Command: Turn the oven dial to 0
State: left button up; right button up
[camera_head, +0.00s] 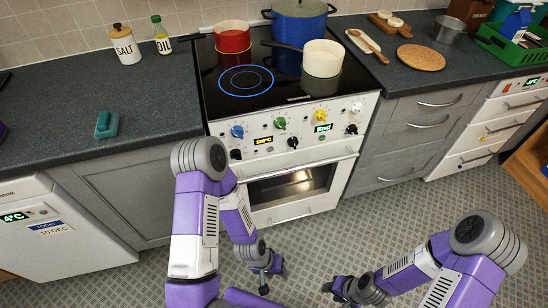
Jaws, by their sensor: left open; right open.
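The white oven (290,215) stands in the middle under the black hob. Its front panel carries a blue dial (237,131), a green dial (280,123), a yellow dial (320,116) and several black knobs, among them one (293,142) between the two small lit displays. The display text is too small to read surely. I cannot tell which knob is the oven dial. My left gripper (264,279) is open, low in front of the oven and well below the panel. My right gripper (335,288) is open, low to the right. Neither touches a dial.
A red pot (232,38), a blue pot (299,24) and a cream pot (323,58) stand on the hob, where one ring glows blue. The oven door handle (297,165) juts out below the panel. Grey drawers (408,135) flank it right. The tiled floor in front is clear.

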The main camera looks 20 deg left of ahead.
aim_at(235, 154)
jog(key=z, duration=0.3)
jog(key=i, duration=0.15)
jog(key=u, duration=2)
